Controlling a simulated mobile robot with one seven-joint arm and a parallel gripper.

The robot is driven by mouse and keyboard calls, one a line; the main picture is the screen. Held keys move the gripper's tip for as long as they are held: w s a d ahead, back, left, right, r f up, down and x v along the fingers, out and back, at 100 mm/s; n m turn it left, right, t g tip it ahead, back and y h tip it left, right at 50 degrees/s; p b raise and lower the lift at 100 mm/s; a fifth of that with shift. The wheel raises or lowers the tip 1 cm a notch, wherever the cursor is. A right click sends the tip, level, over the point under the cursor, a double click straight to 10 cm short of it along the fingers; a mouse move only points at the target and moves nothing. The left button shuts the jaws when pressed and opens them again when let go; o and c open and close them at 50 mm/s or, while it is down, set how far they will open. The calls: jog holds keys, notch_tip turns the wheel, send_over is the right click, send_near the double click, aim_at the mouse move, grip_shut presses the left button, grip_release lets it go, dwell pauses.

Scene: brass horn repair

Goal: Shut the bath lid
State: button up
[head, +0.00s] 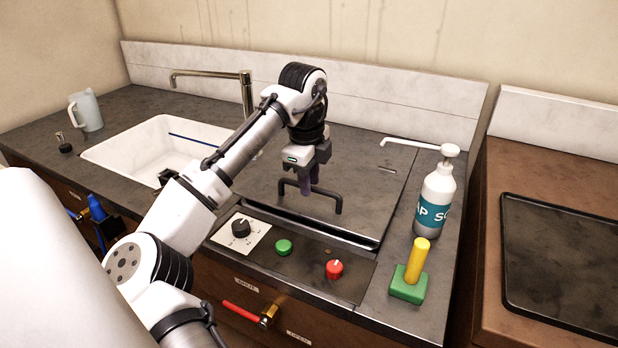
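The bath lid (361,190) is a flat dark grey panel set in the counter behind the control panel. It lies flat or nearly so; a dark gap shows along its front edge, and I cannot tell whether it is fully seated. Its black bar handle (338,204) stands up near the front. My gripper (311,187) points down right at the handle, its fingers overlapping the middle of the bar. Whether the fingers are closed on the bar is too small to tell.
A control panel with a black dial (241,228), green button (284,247) and red knob (334,269) lies in front. A soap bottle (436,197) and a green block with a yellow handle (411,276) stand at right. A white sink (150,146) is at left.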

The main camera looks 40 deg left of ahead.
grip_shut()
jog(key=shift+s+f+b, duration=0.1)
jog(key=shift+f+b, duration=0.5)
jog(key=shift+f, duration=0.1)
jog(key=shift+s+d+f+t+b, duration=0.15)
jog(key=shift+s+f+t+b, duration=0.2)
jog(key=shift+f+t+b, duration=0.25)
jog(key=shift+o, duration=1.3)
grip_release()
jog(key=shift+r, duration=0.1)
